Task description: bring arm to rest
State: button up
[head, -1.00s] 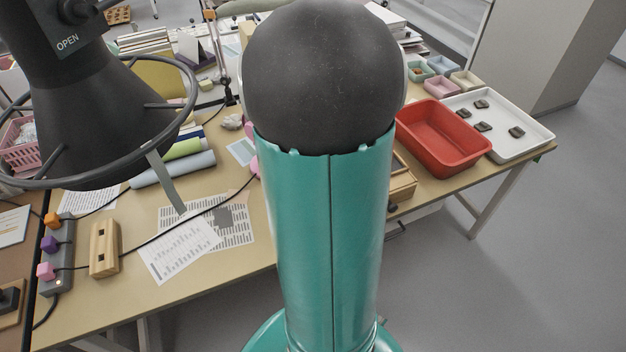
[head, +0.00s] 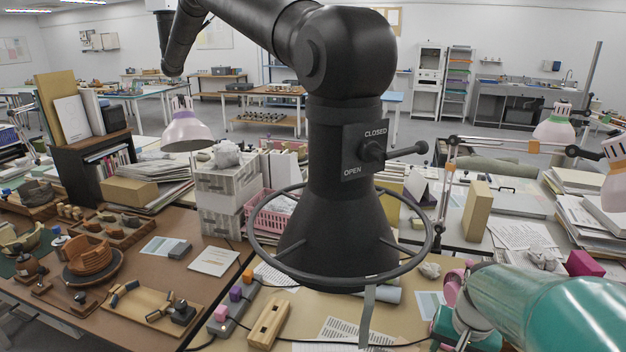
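A teal section of my arm (head: 555,310) reaches in from the lower right corner of the head view. Its left end has a grey metal part close to pink pieces (head: 453,287) above the yellowish table; I cannot tell what these pink pieces belong to. I cannot make out my gripper's fingers, and no held object shows.
A black extraction hood (head: 325,235) with a ring hangs over the tables in the middle. A wooden block (head: 268,323) and a power strip (head: 232,318) lie below it. A brown bowl (head: 92,255) stands left, the pink basket (head: 268,218) behind. Lamps stand right.

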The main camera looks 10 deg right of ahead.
jog(key=s+a+r+n+t, duration=0.1)
jog(key=a+r+n, duration=0.3)
jog(key=a, duration=0.6)
jog(key=s+a+r+n+t, duration=0.2)
jog(key=a+r+n, duration=0.2)
jog(key=a, duration=0.6)
notch_tip(320, 180, up, 3)
jog(key=shift+s+a+f+t, duration=0.1)
jog(key=shift+s+a+t, duration=0.1)
jog(key=shift+a+t, duration=0.15)
